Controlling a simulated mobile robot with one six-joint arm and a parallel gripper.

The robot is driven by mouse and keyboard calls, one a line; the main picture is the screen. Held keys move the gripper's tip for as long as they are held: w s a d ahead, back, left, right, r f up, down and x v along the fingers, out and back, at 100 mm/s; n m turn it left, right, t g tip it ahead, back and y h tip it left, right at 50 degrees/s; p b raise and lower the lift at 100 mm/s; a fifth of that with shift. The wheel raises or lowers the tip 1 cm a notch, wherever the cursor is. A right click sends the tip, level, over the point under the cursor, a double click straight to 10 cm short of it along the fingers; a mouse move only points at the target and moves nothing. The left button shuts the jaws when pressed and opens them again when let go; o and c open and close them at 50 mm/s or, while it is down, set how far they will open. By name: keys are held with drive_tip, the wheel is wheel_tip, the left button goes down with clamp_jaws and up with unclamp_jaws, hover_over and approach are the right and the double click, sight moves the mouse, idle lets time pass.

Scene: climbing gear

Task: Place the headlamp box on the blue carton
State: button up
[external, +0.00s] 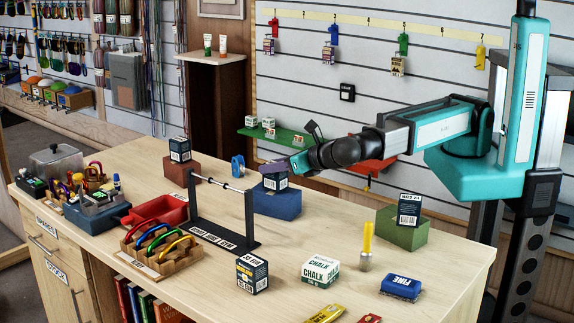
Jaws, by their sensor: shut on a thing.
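The headlamp box (276,182), a small dark box with a white label, is at the top of the blue carton (277,204), near the middle of the table. I cannot tell whether it rests on the carton or hangs just above it. My gripper (277,168) reaches in from the right and is shut on the box at its upper part. The dark fingers partly hide the top of the box.
A black bar stand (222,241) is close to the left of the blue carton. A red carton (182,168) and a green carton (402,232) each carry a similar dark box. A chalk box (320,271) and another small box (252,273) stand in front.

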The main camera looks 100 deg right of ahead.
drive_tip(key=shift+f, duration=0.25)
drive_tip(key=o, duration=1.1)
drive_tip(key=shift+r, duration=0.1)
drive_tip(key=b+v, duration=0.3)
drive_tip(key=v, duration=0.9)
